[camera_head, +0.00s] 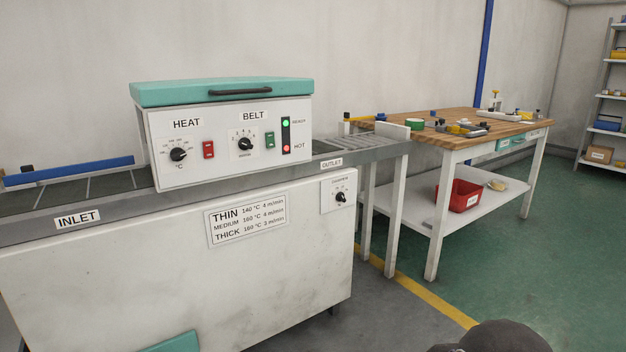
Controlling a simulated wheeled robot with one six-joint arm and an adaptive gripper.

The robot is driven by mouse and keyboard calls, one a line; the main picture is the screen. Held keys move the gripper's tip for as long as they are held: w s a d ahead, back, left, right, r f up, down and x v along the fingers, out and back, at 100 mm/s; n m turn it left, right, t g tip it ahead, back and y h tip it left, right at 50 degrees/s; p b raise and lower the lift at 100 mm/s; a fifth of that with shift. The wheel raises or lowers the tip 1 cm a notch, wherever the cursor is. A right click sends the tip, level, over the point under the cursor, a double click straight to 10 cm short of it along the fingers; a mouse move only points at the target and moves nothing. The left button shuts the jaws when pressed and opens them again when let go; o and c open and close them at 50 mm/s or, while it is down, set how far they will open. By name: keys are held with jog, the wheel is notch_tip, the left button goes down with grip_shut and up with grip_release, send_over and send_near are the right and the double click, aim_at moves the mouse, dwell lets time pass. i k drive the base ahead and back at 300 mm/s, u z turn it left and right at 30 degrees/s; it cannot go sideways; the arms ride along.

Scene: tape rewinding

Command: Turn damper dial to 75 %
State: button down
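The damper dial (340,197) is a small black knob on a white plate (329,205) under the OUTLET label, at the right end of the white machine's front. Its scale and pointer are too small to read. My gripper is not in view. A dark rounded shape at the bottom right edge may be part of my arm; nothing is seen touching the dial.
The machine (200,285) also carries a HEAT dial (178,154), a BELT dial (245,143), a red switch (208,149) and a green switch (270,139). A workbench (408,133) stands to the right. The floor (390,300) before the dial looks clear.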

aim_at(340, 197)
jog(key=k, duration=1.15)
jog(key=z, duration=1)
jog(key=i, duration=1.35)
jog(key=u, duration=0.65)
jog(key=i, duration=0.5)
jog(key=u, duration=0.35)
